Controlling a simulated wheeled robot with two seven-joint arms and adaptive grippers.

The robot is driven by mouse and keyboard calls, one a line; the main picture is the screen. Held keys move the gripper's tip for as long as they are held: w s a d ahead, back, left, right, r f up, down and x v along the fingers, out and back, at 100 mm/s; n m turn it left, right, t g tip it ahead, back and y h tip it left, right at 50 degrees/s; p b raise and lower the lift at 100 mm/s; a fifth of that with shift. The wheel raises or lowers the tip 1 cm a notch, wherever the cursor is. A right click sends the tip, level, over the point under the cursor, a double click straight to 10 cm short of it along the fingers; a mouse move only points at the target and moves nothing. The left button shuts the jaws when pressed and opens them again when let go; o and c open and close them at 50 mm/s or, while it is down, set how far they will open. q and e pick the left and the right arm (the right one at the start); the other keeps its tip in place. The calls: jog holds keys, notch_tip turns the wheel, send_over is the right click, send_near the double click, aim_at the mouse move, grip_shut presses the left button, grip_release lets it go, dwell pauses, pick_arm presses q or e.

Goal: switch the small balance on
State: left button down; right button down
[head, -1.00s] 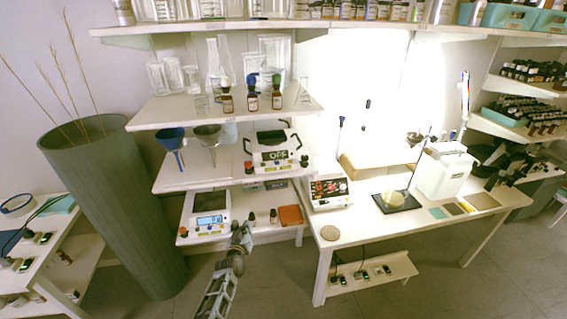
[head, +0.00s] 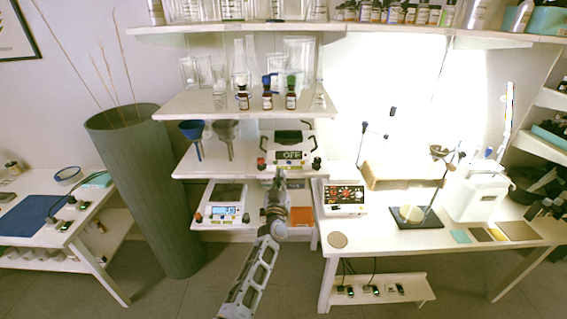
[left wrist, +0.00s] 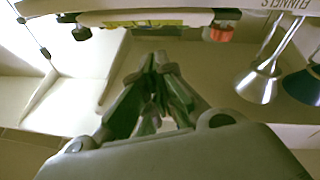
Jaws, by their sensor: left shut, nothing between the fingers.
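A white device with a dark display reading OFF (head: 288,155) stands on the middle shelf, with a black handled part on top and a knob at each lower front corner. Its underside and knobs show at the top of the left wrist view (left wrist: 150,18). A second white balance (head: 222,211) with a lit blue display stands on the lower shelf. My left gripper (head: 279,178) is shut and empty, just below and in front of the OFF device. Its fingers also show in the left wrist view (left wrist: 160,62); I cannot tell whether they touch anything. My right gripper is not in view.
A blue funnel (head: 194,136) and a metal funnel (head: 226,134) hang at the middle shelf's left. Brown bottles (head: 267,100) stand above. A device with red displays (head: 344,195) is on the right table (head: 380,245). A green bin (head: 150,190) stands left.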

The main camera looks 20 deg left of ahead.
pick_arm(q)
jog(key=a+r+y, duration=0.1)
jog(key=s+a+r+m+y, duration=0.1)
jog(key=shift+a+y, duration=0.1)
jog(key=shift+y, duration=0.2)
dwell(0.4)
jog(key=shift+r, duration=0.15)
